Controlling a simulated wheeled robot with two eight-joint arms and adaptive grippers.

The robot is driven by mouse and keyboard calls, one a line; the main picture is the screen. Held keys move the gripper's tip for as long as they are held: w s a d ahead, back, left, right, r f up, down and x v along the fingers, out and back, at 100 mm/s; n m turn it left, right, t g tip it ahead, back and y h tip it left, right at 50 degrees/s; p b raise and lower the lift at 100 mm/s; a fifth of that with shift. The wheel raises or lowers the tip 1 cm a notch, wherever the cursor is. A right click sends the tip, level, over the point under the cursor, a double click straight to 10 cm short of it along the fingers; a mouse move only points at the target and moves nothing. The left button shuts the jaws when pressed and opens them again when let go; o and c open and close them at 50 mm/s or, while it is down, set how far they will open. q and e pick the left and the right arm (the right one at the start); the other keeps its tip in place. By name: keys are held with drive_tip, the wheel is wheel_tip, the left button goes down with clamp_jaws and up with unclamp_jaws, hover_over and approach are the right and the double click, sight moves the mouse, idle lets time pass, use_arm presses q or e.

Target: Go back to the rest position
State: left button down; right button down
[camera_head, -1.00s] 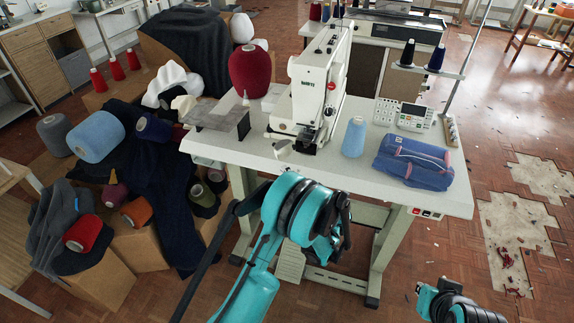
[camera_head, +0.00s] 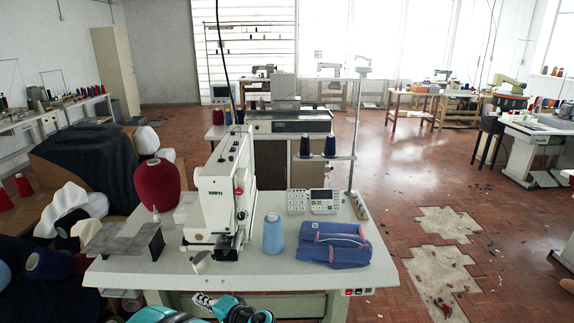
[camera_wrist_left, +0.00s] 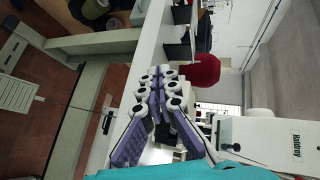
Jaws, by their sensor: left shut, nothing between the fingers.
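My left gripper (camera_head: 207,301) shows at the bottom of the head view, with teal arm parts beside it, by the near edge of the white sewing table (camera_head: 120,276). Its two fingers with purple pads show in the left wrist view (camera_wrist_left: 160,105). It is shut and empty. The table edge and the sewing machine (camera_head: 222,200) appear behind it in the wrist view, the machine at the right (camera_wrist_left: 285,140). My right gripper is out of view.
On the table are a light blue cone (camera_head: 273,235), a blue folded bundle (camera_head: 334,245), a control panel (camera_head: 313,201) and a dark red cone (camera_head: 157,187). Yarn cones and fabric crowd the left. The floor at the right (camera_head: 400,180) is largely open.

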use_arm(q)
drive_tip(key=s+d+r+n+h, duration=0.2)
drive_tip(key=s+h, duration=0.4)
drive_tip(key=s, duration=0.5)
drive_tip(key=s+d+r+n+h, duration=0.2)
drive_tip(key=s+d+h, duration=0.3)
drive_tip(key=s, duration=0.6)
drive_tip(key=shift+s+d+r+n+g+h, duration=0.2)
drive_tip(key=shift+r+n+g+h, duration=0.25)
drive_tip(key=shift+n, duration=0.35)
drive_tip(key=shift+f, duration=0.1)
